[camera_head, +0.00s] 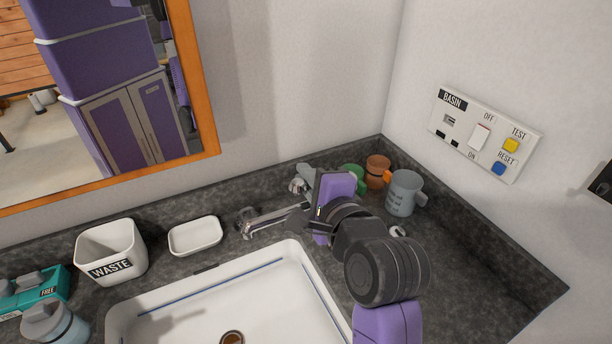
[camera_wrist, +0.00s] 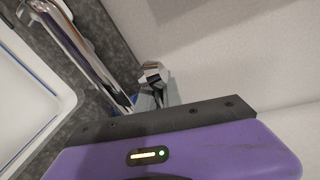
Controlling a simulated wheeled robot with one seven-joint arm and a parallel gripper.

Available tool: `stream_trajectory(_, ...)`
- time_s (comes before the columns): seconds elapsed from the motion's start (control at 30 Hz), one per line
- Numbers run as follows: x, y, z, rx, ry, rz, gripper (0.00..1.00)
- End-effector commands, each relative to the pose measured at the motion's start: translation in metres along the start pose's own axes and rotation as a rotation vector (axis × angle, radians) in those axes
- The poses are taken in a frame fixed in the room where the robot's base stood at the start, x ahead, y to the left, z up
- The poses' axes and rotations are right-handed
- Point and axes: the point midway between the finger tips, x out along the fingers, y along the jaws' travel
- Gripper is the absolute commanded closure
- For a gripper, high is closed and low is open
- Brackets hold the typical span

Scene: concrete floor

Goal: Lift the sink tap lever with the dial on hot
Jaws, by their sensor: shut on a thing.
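The chrome sink tap (camera_head: 270,220) stands at the back right corner of the white basin, its long spout reaching left over the rim. The spout also shows in the wrist view (camera_wrist: 85,45) at the upper left. My gripper (camera_head: 303,178) is beside the tap, its purple body hiding part of the tap. In the wrist view, my grey fingers (camera_wrist: 153,82) are closed around a small chrome piece that looks like the tap lever (camera_wrist: 151,67). I cannot make out the dial or its hot setting.
The white basin (camera_head: 205,290) lies in a dark counter. A soap dish (camera_head: 195,236) and a waste bin (camera_head: 110,252) stand left of the tap. Green, brown and grey mugs (camera_head: 403,193) stand close behind my arm. A BASIN switch panel (camera_head: 480,133) is on the right wall.

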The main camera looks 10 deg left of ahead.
Motion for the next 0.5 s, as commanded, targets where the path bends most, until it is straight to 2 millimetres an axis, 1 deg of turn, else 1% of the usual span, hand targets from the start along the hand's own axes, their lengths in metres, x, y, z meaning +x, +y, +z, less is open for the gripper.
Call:
stream_trajectory(0.03, 0.0, 0.002, 0.0, 0.0, 0.0, 0.005, 1.0)
stream_trajectory(0.27, 0.0, 0.002, 0.0, 0.002, 0.0, 0.006, 1.0)
stream_trajectory(0.37, -0.001, -0.004, 0.0, 0.04, -0.007, 0.01, 1.0)
stream_trajectory(0.5, -0.004, -0.019, -0.001, 0.176, -0.031, 0.027, 1.0)
